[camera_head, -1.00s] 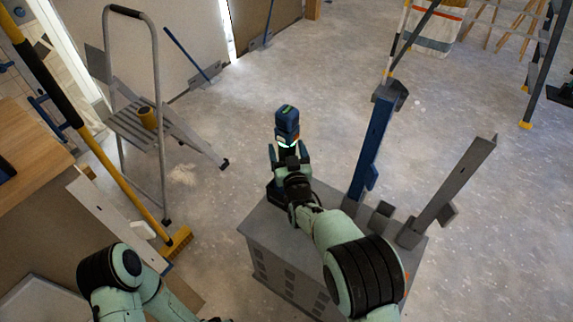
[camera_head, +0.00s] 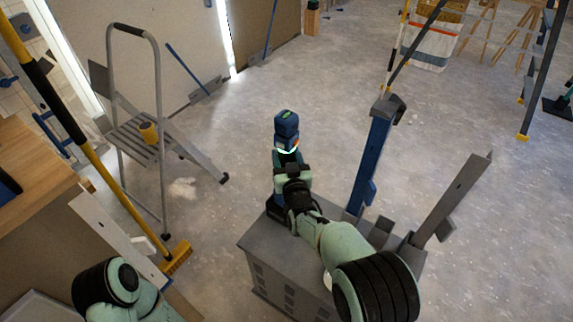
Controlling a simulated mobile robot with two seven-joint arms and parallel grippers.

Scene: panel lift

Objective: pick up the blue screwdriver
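The blue screwdriver (camera_head: 287,126), a cordless power tool with a blue head and a dark blue base, stands upright at the back left of a grey cabinet (camera_head: 262,243). My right gripper (camera_head: 289,170) is at its handle, between the blue head and the base. The hand hides most of the handle and the fingertips, so whether the fingers are closed on it does not show clearly. The tool's base appears to be at the cabinet top. My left arm shows at the bottom left; its gripper is outside the picture.
A blue post (camera_head: 371,160) and a grey post (camera_head: 453,200) rise from the cabinet's right side. A stepladder (camera_head: 133,130) and a yellow broom (camera_head: 177,257) stand to the left, beside a wooden worktop (camera_head: 30,175). The floor behind the cabinet is clear.

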